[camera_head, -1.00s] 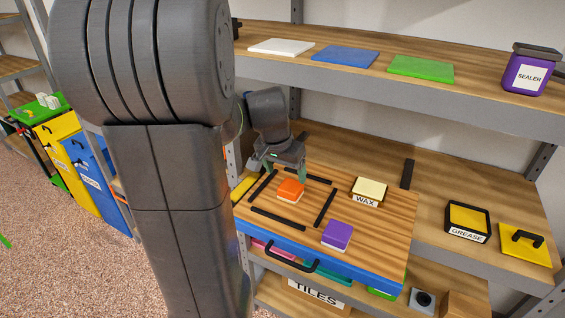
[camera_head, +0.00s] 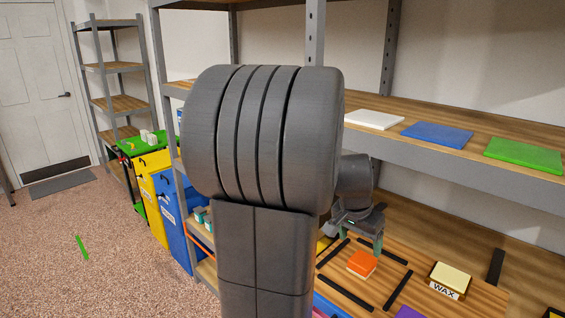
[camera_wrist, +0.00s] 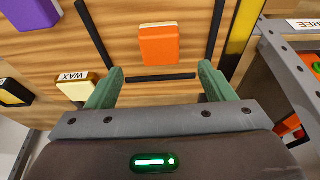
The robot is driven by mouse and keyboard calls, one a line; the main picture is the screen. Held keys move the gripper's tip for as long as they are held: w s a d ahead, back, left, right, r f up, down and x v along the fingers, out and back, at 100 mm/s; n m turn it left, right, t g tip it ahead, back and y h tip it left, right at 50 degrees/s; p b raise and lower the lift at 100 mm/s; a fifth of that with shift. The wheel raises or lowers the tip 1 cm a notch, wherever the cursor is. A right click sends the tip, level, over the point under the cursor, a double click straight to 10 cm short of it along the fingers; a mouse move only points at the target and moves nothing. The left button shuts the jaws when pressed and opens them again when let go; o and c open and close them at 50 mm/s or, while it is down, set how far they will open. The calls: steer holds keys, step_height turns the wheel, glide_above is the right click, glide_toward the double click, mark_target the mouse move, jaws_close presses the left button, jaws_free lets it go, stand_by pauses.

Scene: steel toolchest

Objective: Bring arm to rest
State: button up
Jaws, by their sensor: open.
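My gripper (camera_head: 358,240) is open and empty above the wooden top of the toolchest (camera_head: 415,268). Its two green fingers (camera_wrist: 160,85) show in the wrist view, spread apart. An orange block (camera_head: 362,263) lies on the wood inside a frame of black strips. It also shows in the wrist view (camera_wrist: 159,46), ahead of the fingers and apart from them. My arm covers much of the middle of the head view.
White, blue (camera_head: 437,134) and green (camera_head: 524,155) plates lie on the upper shelf. A block labelled WAX (camera_head: 450,277) sits right of the strips. Yellow and blue cabinets (camera_head: 176,217) stand left. Open floor (camera_head: 60,240) lies further left, with a green strip (camera_head: 82,248) on it.

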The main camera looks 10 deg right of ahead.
mark_target(361, 261)
steer(key=p+x, duration=0.1)
steer(key=x, duration=0.8)
steer(key=shift+f, duration=0.15)
steer(key=shift+r, duration=0.75)
